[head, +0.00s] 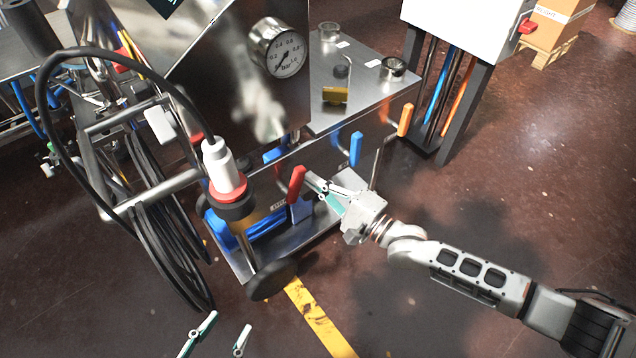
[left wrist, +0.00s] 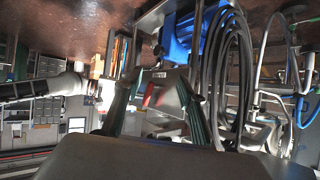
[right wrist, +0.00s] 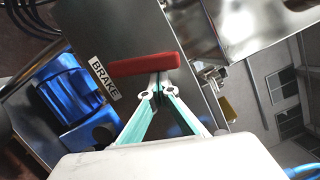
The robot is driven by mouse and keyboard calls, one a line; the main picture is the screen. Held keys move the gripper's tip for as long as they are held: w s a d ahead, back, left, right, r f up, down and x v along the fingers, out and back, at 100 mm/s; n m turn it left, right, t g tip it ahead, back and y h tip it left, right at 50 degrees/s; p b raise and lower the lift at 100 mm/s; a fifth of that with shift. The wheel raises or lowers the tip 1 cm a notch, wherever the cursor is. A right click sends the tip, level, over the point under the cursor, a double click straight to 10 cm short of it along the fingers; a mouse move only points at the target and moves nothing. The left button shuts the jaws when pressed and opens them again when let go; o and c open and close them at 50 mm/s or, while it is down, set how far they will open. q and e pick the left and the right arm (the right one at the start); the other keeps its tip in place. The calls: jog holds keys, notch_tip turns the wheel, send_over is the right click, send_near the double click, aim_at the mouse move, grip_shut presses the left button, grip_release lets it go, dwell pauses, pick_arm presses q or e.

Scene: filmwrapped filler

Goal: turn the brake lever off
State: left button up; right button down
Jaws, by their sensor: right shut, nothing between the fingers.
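The brake lever has a red handle (head: 297,184) on the side panel of the metal cart, standing roughly upright in the head view. In the right wrist view the red handle (right wrist: 143,65) lies beside a white BRAKE label (right wrist: 104,78). My right gripper (head: 312,182) is shut, its fingertips close beside the red handle. In the right wrist view the closed tips (right wrist: 158,82) are at the handle's edge; I cannot tell whether they touch. My left gripper (head: 224,332) is open and empty, low in front of the cart. The red handle (left wrist: 150,95) shows between its fingers.
A blue lever (head: 356,149) and an orange lever (head: 405,120) stand further along the panel. A pressure gauge (head: 278,48) sits above. Black hose coils (head: 165,235) and a white-and-red post (head: 224,170) stand left.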

jog(key=shift+s+a+r+n+g+p, duration=0.15)
jog(key=shift+a+r+n+p, duration=0.2)
jog(key=shift+n, duration=0.25)
jog(key=shift+s+a+r+n+g+p, duration=0.1)
jog(key=shift+r+n+g+p, duration=0.1)
jog(key=shift+r+n, duration=0.3)
pick_arm(q)
jog(key=shift+s+a+f+m+y, duration=0.15)
jog(key=shift+s+a+f, duration=0.2)
jog(key=shift+a, duration=0.2)
jog(key=shift+s+a+f+m+y, duration=0.15)
jog(key=shift+s+a+f, duration=0.05)
jog(key=shift+a+f, duration=0.25)
pick_arm(e)
jog(key=shift+s+a+f, duration=0.1)
jog(key=shift+s+a, duration=0.15)
pick_arm(q)
jog(key=shift+a+g+p, duration=0.15)
jog(key=shift+g+p, duration=0.15)
jog(key=shift+s+a+f, duration=0.15)
jog(key=shift+s+f, duration=0.15)
jog(key=shift+f, duration=0.05)
pick_arm(e)
jog(key=shift+s+a, duration=0.1)
jog(key=shift+a, duration=0.05)
pick_arm(q)
jog(key=shift+w+r, duration=0.15)
jog(key=shift+r, duration=0.05)
